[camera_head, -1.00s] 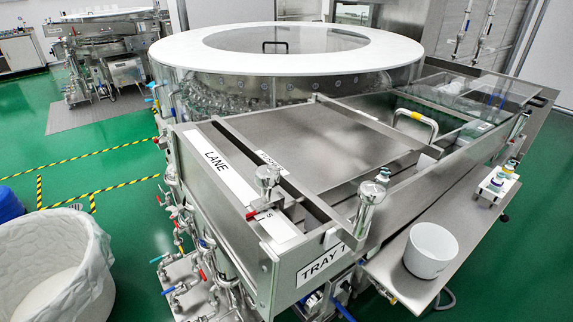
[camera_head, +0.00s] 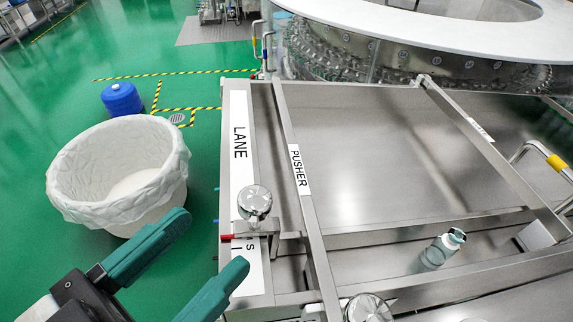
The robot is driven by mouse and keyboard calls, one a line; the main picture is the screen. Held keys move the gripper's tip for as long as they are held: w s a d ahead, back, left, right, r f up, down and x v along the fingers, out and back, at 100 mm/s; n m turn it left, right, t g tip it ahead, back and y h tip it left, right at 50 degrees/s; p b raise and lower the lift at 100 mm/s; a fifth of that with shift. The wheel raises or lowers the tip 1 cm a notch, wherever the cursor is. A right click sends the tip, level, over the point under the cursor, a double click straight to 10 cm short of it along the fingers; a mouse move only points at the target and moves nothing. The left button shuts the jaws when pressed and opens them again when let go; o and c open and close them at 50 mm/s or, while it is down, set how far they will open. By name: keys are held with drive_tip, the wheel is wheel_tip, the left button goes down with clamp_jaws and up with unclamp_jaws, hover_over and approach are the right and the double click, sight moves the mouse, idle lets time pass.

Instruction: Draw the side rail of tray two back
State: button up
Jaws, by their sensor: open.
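No label reading tray two shows, so I cannot tell which bar is its side rail. A steel bar labelled PUSHER (camera_head: 299,168) runs lengthwise over the steel deck (camera_head: 370,150). Another steel bar (camera_head: 487,148) crosses the deck diagonally at the right. A round metal knob (camera_head: 255,202) stands on a bracket by the LANE strip (camera_head: 240,135), and a second knob (camera_head: 367,308) is at the bottom edge. My gripper (camera_head: 212,242), with two green fingers, is open and empty at the lower left, beside the near knob and apart from it.
A yellow-banded handle (camera_head: 556,162) stands at the right. A lined white bin (camera_head: 120,172) and a blue drum (camera_head: 122,98) stand on the green floor, left. The round washer (camera_head: 400,60) is behind.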

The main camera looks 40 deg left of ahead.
sight(266, 187)
drive_tip(key=w+p, duration=0.1)
drive_tip(key=w, duration=0.2)
drive_tip(key=w+p, duration=0.1)
drive_tip(key=w, duration=0.1)
drive_tip(key=w+p, duration=0.1)
drive_tip(key=w, duration=0.2)
drive_tip(key=shift+w+a+r, duration=0.1)
drive_tip(key=shift+w+a, duration=0.15)
drive_tip(key=shift+w, duration=0.7)
drive_tip(key=shift+c, duration=0.2)
clamp_jaws()
drive_tip(key=shift+a, duration=0.1)
